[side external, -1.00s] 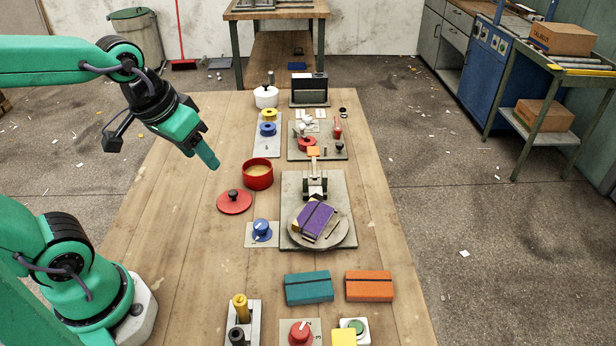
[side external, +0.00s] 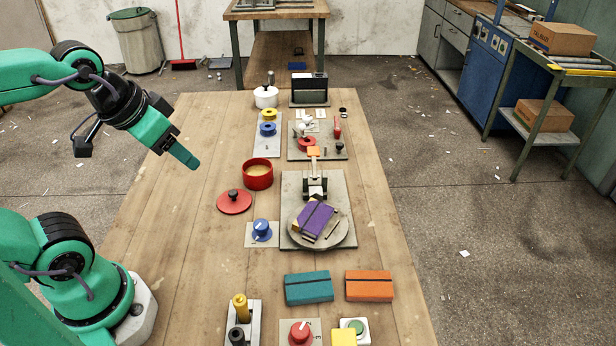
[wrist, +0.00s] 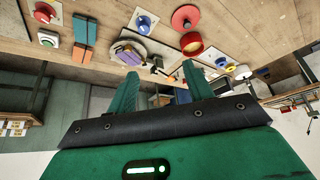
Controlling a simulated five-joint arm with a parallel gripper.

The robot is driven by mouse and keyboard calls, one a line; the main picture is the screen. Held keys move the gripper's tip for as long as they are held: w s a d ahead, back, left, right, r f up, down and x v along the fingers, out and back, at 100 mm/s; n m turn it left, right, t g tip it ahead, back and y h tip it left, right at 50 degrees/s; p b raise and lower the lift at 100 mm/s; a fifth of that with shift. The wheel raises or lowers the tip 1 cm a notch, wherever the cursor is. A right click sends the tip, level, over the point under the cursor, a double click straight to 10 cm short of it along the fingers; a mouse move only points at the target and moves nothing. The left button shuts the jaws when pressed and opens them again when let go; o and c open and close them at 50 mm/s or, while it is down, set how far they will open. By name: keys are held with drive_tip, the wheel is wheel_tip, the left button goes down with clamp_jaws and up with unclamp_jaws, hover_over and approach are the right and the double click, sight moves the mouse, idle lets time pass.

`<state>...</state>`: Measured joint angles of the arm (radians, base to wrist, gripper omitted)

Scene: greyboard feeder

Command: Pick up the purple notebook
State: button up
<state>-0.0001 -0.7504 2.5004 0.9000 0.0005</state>
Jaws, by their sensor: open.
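The purple notebook (side external: 313,218) with a dark band lies tilted on a round grey turntable (side external: 341,237), set on a grey board. A yellowish block shows at its left edge. My gripper (side external: 190,162) is up in the air, left of the red pot and well away from the notebook. The wrist view shows its two fingers (wrist: 160,92) apart with nothing between them.
A teal notebook (side external: 309,288) and an orange notebook (side external: 369,286) lie in front of the turntable. A blue knob (side external: 262,230), a red lid (side external: 234,202) and a red pot (side external: 258,174) stand to its left. The table's left part is clear.

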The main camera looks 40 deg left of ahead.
drive_tip(key=o, duration=1.1)
drive_tip(key=m+g, duration=0.5)
drive_tip(key=m, duration=0.9)
hover_over(305, 212)
wheel_tip(305, 212, down, 13)
drive_tip(key=shift+s+a+f, duration=0.1)
drive_tip(key=shift+s+a, duration=0.05)
drive_tip(key=shift+f+m+g, duration=0.25)
drive_tip(key=shift+m+g, duration=0.05)
drive_tip(key=shift+m, duration=0.1)
drive_tip(key=shift+f, duration=0.1)
drive_tip(key=shift+f, duration=1.25)
